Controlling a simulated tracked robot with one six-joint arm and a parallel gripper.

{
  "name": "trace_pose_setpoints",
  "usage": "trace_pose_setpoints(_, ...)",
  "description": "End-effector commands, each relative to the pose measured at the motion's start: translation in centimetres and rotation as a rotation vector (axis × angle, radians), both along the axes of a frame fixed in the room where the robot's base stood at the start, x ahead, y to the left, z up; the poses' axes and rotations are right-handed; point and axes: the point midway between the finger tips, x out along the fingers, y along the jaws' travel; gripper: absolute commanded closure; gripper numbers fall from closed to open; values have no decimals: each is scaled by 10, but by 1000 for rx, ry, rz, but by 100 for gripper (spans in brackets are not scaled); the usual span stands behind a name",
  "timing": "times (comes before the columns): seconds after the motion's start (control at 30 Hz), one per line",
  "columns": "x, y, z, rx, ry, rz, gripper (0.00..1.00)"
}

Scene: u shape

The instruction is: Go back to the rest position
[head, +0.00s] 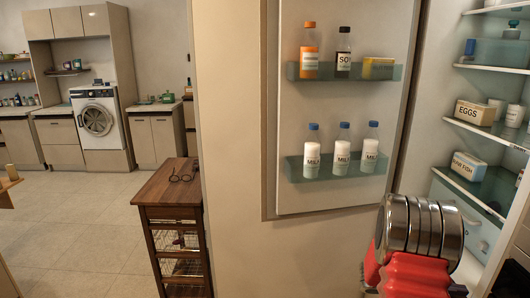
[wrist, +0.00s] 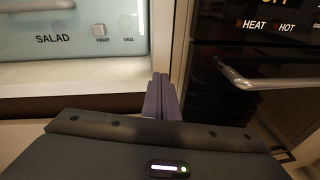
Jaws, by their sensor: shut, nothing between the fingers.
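My gripper (wrist: 162,97) shows in the wrist view, its two dark fingers together with nothing between them. The fingers point toward the gap between the salad drawer (wrist: 60,48) of the fridge and a dark oven (wrist: 262,70). In the head view, the red and metal links at the lower right are my own arm. They stand in front of the open fridge, and the gripper itself cannot be seen there.
The open fridge door (head: 340,100) carries bottles and a yellow box on two shelves. Fridge shelves (head: 490,133) hold an egg box (head: 475,112) and a fish box (head: 468,166). An oven handle (wrist: 255,85) sticks out. A wooden cart (head: 170,190) stands left; floor beyond is clear.

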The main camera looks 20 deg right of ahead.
Motion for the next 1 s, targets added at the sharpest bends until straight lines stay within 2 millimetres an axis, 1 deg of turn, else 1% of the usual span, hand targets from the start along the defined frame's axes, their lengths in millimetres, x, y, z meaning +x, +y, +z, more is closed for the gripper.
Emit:
trace_pose_setpoints(0.03,-12,9,-10,31,-41,-46,100)
trace_pose_setpoints(0.13,-33,32,-20,82,-143,-145,100)
trace_pose_setpoints(0.2,-41,52,-23,112,-220,-206,100)
trace_pose_setpoints(0.33,-50,91,-23,162,-370,-313,100)
trace_pose_setpoints(0.5,-50,143,-18,216,-553,-427,100)
trace_pose_setpoints(0.57,-49,161,-15,236,-614,-461,100)
trace_pose_setpoints(0.7,-44,201,-8,282,-750,-533,100)
trace_pose_setpoints(1.0,-28,283,11,394,-1012,-659,100)
